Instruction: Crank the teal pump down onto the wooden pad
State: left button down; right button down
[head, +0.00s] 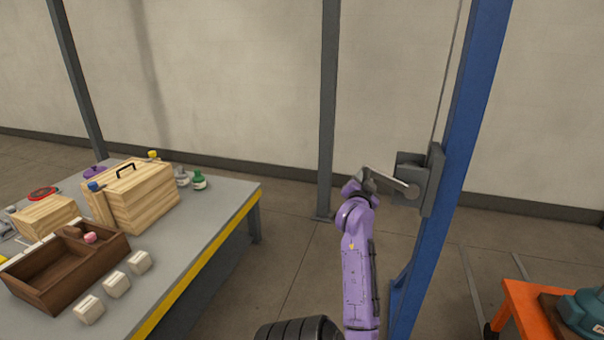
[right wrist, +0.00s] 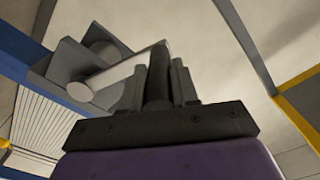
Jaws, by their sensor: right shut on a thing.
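The teal pump (head: 588,312) shows only in part at the lower right edge of the head view. A brown wooden pad (head: 551,312) shows beside and below it; I cannot tell whether they touch. The grey winch (head: 411,170) is mounted on the blue post (head: 463,130). Its crank arm (head: 388,181) points left and slightly up from the hub. My right gripper (head: 362,184) is shut on the crank's handle. In the right wrist view the dark handle (right wrist: 157,76) stands between the two fingers, with the crank arm (right wrist: 128,68) running to the left. My left gripper is out of view.
An orange cart (head: 527,308) carries the pad. A thin cable (head: 450,72) runs up from the winch. A grey table (head: 215,215) at left holds a wooden box (head: 145,199), a brown tray (head: 108,255) and several white blocks.

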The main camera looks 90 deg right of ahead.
jog(key=shift+f, duration=0.45)
jog(key=shift+w, duration=0.1)
jog(key=c, duration=0.8)
grip_release()
jog(key=shift+c, duration=0.2)
jog(key=b+v, duration=0.2)
jog(key=v, duration=0.8)
jog(key=shift+a, duration=0.25)
